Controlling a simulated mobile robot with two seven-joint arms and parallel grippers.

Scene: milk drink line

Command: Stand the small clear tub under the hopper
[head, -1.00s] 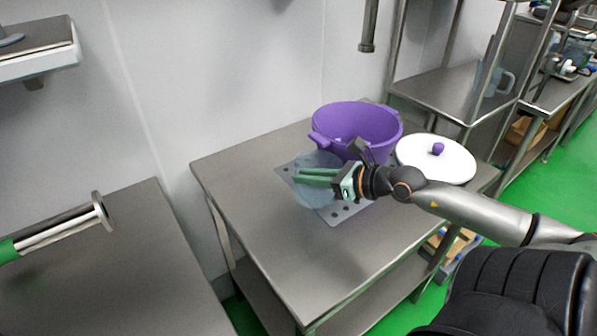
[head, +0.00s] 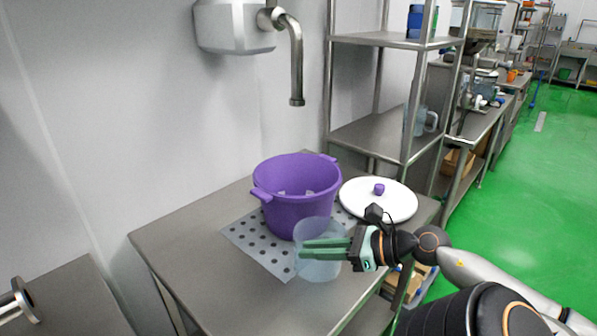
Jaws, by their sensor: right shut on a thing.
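The small clear tub (head: 312,272) is held upright in front of the purple pot, at the front edge of the perforated mat. My right gripper (head: 322,249) is shut on it, its green fingers reaching in from the right; I cannot tell whether the tub touches the table. A clear-walled container (head: 476,18) stands high on the equipment at the back right; it may be the hopper, but it is too far off to be sure. My left gripper is out of view.
The purple pot (head: 297,190) stands on the perforated mat (head: 254,246). A white lid with a purple knob (head: 392,206) lies right of it. A steel spout (head: 296,70) hangs above. A steel shelf rack (head: 372,132) stands behind; green floor (head: 530,185) is open on the right.

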